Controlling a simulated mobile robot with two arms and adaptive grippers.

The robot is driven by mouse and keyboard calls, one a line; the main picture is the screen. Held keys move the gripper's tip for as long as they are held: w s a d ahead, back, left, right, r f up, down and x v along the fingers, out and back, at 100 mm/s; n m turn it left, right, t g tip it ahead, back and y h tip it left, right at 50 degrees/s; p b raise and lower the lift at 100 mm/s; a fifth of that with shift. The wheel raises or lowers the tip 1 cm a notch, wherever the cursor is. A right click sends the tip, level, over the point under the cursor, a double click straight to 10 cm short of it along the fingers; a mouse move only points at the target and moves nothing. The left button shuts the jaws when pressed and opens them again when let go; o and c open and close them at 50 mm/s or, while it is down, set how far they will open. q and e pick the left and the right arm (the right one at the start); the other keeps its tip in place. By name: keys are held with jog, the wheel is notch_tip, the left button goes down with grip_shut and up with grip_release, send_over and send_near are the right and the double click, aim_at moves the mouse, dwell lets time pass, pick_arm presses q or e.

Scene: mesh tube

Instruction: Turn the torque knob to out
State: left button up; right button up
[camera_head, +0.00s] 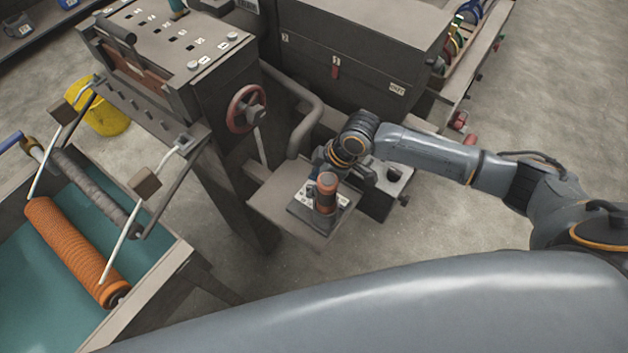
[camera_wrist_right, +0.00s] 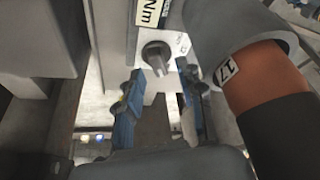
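The torque knob (camera_wrist_right: 155,56) is a small dark grey knob on the light panel of a device, under a label reading "Nm" in the right wrist view. My right gripper (camera_wrist_right: 160,80) has its two blue-padded fingers apart, one on either side just in front of the knob. I cannot tell whether they touch it. In the head view the right gripper (camera_head: 320,168) is at the device with the orange-brown cylinder (camera_head: 326,188); there the knob is too small to make out. My left gripper is not in view.
The orange-brown cylinder (camera_wrist_right: 268,75), marked 17, stands close to the right finger. The device rests on a small grey shelf (camera_head: 270,205). A machine with a red handwheel (camera_head: 246,108) stands to the left, a large grey chest (camera_head: 350,40) behind.

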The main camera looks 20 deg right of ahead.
jog(key=shift+a+f, duration=0.15)
jog(key=shift+f, duration=0.3)
jog(key=shift+c, duration=0.4)
grip_shut()
